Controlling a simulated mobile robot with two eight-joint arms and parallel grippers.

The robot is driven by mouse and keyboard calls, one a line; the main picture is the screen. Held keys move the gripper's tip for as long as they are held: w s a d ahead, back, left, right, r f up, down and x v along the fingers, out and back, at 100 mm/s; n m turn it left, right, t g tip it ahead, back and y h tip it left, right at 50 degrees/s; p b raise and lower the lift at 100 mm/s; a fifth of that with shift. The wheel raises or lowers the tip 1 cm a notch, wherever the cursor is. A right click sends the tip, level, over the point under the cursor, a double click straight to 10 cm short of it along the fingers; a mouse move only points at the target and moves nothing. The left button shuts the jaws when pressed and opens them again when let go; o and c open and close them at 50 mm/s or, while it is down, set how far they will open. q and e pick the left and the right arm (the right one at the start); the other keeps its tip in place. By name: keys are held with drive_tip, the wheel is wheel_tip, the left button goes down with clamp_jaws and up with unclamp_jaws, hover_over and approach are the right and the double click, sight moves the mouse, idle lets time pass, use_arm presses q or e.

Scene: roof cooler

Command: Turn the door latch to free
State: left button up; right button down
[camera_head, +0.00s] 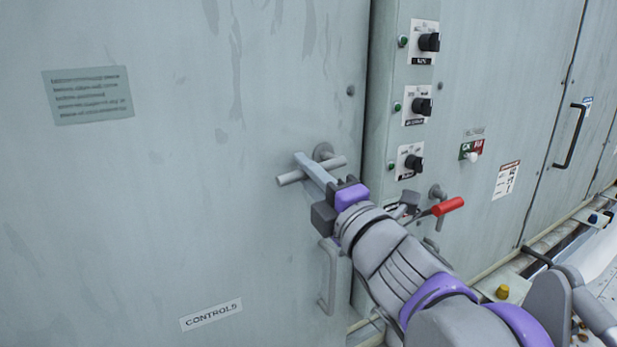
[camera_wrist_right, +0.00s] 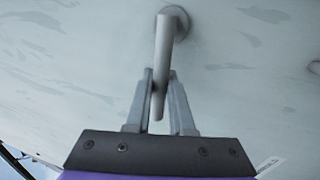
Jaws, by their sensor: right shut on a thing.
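The door latch (camera_head: 290,178) is a grey bar handle on a round boss, on the left grey cabinet door (camera_head: 200,200) near its right edge. In the head view the bar lies close to level, its left end slightly lower. My right gripper (camera_head: 314,172) reaches up to it from the lower right, with its fingers across the bar. In the right wrist view the latch bar (camera_wrist_right: 162,45) runs down from its boss between the two fingers of my right gripper (camera_wrist_right: 160,82), which is shut on it. Part of the bar is hidden by the fingers. My left gripper is not in view.
A fixed grey door pull (camera_head: 328,280) is below the latch. To the right is a panel with several black knobs (camera_head: 422,107) and a red-handled lever (camera_head: 448,206) close to my right arm. A "CONTROLS" label (camera_head: 211,315) is low on the door.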

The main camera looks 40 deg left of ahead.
drive_tip(key=shift+r+m+t, duration=0.3)
drive_tip(key=shift+r+m, duration=0.2)
drive_tip(key=shift+m, duration=0.5)
drive_tip(key=shift+r, duration=0.15)
drive_tip(key=c, duration=0.8)
unclamp_jaws()
drive_tip(key=shift+s+d+f, duration=0.1)
drive_tip(key=shift+d+f, duration=0.1)
drive_tip(key=b+v, duration=0.1)
drive_tip(key=v, duration=0.9)
drive_tip(key=shift+s+d+b, duration=0.1)
drive_tip(key=shift+d+b, duration=0.05)
drive_tip(key=shift+b, duration=0.2)
